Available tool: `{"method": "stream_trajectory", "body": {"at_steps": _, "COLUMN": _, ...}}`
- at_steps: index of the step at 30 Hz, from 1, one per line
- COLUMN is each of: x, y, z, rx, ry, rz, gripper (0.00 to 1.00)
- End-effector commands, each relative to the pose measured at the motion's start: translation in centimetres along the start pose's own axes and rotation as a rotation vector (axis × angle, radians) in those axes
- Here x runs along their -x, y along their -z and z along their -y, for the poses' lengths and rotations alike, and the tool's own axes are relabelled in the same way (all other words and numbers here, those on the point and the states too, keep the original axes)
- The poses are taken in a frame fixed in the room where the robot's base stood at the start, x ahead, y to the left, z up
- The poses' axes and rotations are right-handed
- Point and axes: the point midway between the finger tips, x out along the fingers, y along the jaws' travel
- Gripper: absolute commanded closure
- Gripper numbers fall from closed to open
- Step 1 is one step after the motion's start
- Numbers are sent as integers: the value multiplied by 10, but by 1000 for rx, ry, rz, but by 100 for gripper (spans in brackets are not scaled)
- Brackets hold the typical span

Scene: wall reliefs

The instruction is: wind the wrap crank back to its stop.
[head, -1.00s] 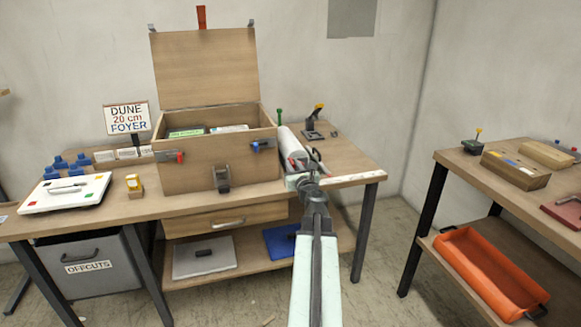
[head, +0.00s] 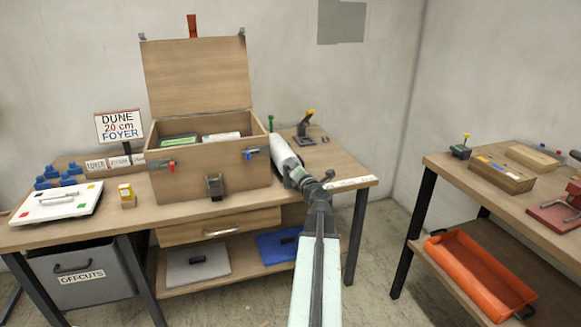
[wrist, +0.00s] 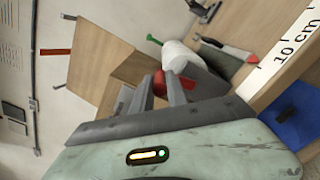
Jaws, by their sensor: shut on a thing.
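The wrap stand's white roll (head: 284,152) lies near the right of the bench, beside the open wooden box; it also shows in the wrist view (wrist: 180,58). My gripper (head: 309,180) is at the roll's near end, by the bench's front edge. In the wrist view my gripper (wrist: 160,82) is shut on a red grip (wrist: 180,83), which looks like the crank's handle. The crank arm and its stop are mostly hidden behind my gripper, so I cannot tell the crank's angle.
The open wooden box (head: 215,178) stands left of the roll. A green-topped post (head: 270,122) and a black-and-yellow tool (head: 304,122) stand behind it. A white 10 cm strip (wrist: 290,48) lies along the bench's front edge. Floor separates the right bench.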

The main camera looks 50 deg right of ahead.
Motion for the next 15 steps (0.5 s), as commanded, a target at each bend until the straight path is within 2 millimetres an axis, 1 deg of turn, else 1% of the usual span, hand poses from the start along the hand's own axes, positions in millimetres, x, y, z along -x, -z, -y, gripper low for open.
{"method": "stream_trajectory", "body": {"at_steps": 6, "x": 0, "y": -5, "z": 4, "rx": -96, "ry": 3, "rz": 1, "gripper": 100}}
{"method": "stream_trajectory", "body": {"at_steps": 15, "x": 0, "y": -7, "z": 6, "rx": -146, "ry": 3, "rz": 1, "gripper": 100}}
